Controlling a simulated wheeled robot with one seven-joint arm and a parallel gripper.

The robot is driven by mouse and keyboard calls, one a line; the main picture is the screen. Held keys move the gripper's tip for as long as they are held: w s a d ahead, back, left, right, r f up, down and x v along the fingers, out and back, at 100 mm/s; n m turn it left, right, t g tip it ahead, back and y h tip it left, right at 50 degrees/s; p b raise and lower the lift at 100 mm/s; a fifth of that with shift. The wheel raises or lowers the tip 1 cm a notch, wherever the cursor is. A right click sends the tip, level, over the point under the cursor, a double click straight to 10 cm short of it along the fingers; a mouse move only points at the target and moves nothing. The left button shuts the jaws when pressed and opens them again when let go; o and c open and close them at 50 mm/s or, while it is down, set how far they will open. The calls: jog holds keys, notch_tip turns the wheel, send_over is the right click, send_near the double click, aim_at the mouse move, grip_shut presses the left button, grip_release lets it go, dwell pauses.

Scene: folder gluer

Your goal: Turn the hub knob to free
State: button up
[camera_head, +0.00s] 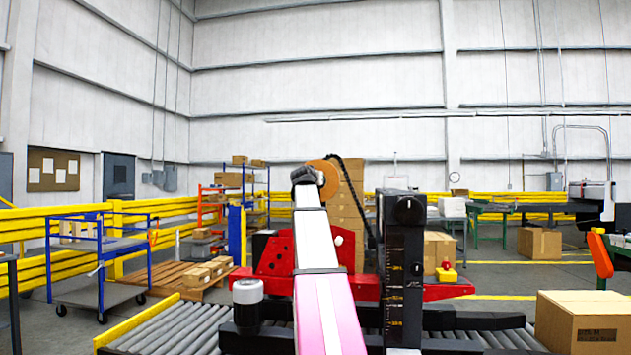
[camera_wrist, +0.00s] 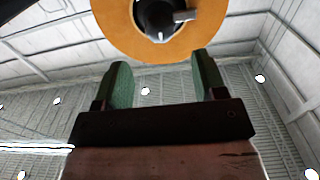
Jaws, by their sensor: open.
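An orange-tan reel disc (camera_wrist: 120,28) fills the top of the wrist view, with a dark round hub at its middle. The hub knob (camera_wrist: 185,16), a grey bar-like piece, sticks out to the right on the hub; the top of the hub is cut off by the frame. My gripper (camera_wrist: 160,72) is open and empty, its two green-padded fingers apart below the disc in the picture. In the head view the disc (camera_head: 327,170) shows behind the end of my arm, which hides its hub and knob. Contact cannot be told.
A black column (camera_head: 405,270) with a scale and a black dial (camera_head: 409,210) stands right of my arm. A red machine frame (camera_head: 277,257) is behind it. A roller conveyor (camera_head: 185,328) runs in front. A carton (camera_head: 585,322) sits at the right.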

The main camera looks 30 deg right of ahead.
jog(key=x, duration=0.6)
jog(key=shift+w, duration=0.2)
jog(key=shift+d, duration=0.1)
jog(key=c, duration=0.9)
